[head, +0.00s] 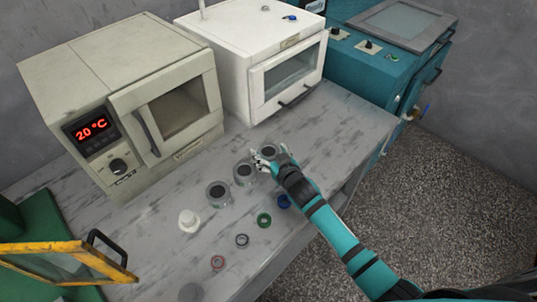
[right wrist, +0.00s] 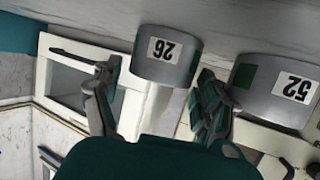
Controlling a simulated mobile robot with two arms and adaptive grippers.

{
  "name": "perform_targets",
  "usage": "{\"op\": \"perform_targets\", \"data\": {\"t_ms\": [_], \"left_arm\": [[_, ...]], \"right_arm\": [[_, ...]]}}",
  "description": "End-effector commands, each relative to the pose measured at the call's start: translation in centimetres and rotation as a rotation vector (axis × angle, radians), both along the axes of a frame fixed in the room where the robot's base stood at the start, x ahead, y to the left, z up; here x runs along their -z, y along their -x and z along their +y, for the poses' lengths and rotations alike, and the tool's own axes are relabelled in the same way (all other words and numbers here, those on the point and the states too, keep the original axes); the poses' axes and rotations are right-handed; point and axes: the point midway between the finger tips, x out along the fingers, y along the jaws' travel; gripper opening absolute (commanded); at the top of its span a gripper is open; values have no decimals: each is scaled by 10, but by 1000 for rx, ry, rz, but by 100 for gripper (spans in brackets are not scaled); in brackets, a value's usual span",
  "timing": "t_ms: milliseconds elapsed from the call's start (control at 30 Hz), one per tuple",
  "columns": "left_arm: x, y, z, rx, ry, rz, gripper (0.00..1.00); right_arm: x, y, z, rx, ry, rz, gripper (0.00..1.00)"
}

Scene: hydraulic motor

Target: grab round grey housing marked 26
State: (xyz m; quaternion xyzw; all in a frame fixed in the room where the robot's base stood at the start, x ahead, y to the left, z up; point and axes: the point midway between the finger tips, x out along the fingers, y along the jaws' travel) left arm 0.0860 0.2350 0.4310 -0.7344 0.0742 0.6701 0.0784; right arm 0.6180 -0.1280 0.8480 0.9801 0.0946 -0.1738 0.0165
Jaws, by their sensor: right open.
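The round grey housing marked 26 (right wrist: 150,68) appears upside down in the right wrist view, between the two fingers of my right gripper (right wrist: 158,80). The fingers are open, with one on each side of it; I cannot tell whether either touches it. In the head view this housing (head: 268,150) is the farthest right in a row of three, and my right gripper (head: 269,156) is at it, partly covering it. A second round grey housing, marked 52 (right wrist: 270,103), stands close beside it. My left gripper is not in view.
The neighbouring housing (head: 244,174) and a third one (head: 218,194) stand to the left. A white part (head: 188,221), a green ring (head: 264,220), a blue ring (head: 283,202) and other small rings lie around. A beige oven (head: 60,80) and a white oven (head: 245,60) stand behind.

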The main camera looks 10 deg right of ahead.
Motion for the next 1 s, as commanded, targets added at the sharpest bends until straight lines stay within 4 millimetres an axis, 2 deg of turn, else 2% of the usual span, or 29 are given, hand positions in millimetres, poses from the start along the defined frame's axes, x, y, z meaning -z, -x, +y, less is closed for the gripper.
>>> {"op": "perform_targets", "data": {"t_ms": [267, 367, 733, 767, 1000], "left_arm": [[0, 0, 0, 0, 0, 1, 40], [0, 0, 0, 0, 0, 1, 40], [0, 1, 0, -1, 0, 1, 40], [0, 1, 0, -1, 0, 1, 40], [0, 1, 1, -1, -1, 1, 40]], "right_arm": [[2, -4, 1, 0, 0, 0, 76], [2, -4, 1, 0, 0, 0, 65], [2, -4, 1, 0, 0, 1, 17], [2, -4, 1, 0, 0, 1, 14], [0, -4, 1, -1, 0, -3, 14]]}}
